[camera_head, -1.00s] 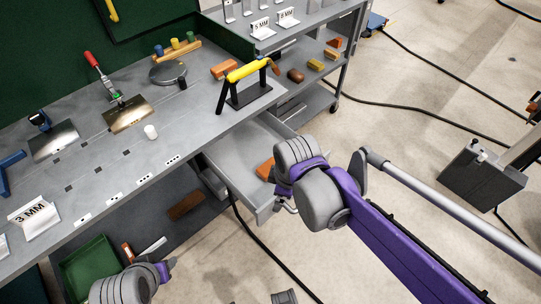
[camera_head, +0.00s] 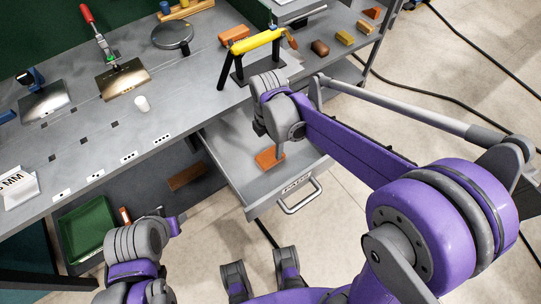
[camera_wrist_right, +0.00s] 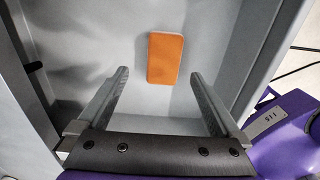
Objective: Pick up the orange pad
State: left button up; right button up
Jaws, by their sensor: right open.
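The orange pad (camera_head: 266,159) lies flat on the floor of the open grey drawer (camera_head: 245,190). It also shows whole in the right wrist view (camera_wrist_right: 165,58), just beyond the fingers. My right gripper (camera_wrist_right: 158,80) is open and empty, its two fingers spread on either side below the pad's near end, with a gap to it. In the head view my right gripper (camera_head: 277,152) is over the drawer beside the pad, mostly hidden by its own wrist. My left gripper (camera_head: 175,224) is low at the left, in front of the bench; its fingers cannot be made out.
The drawer's walls and its front with a handle (camera_head: 302,197) surround the pad. The workbench top (camera_head: 185,100) overhangs the drawer's back. A yellow-handled tool on a black stand (camera_head: 250,45) stands above it. A green bin (camera_head: 88,228) is below left.

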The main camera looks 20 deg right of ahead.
aim_at(270, 156)
jog(key=f, duration=0.7)
jog(key=shift+s+b, duration=0.3)
jog(key=shift+b, duration=0.1)
jog(key=c, duration=1.3)
notch_tip(270, 156, up, 10)
jog(key=shift+p, duration=0.7)
jog(key=shift+c, duration=0.2)
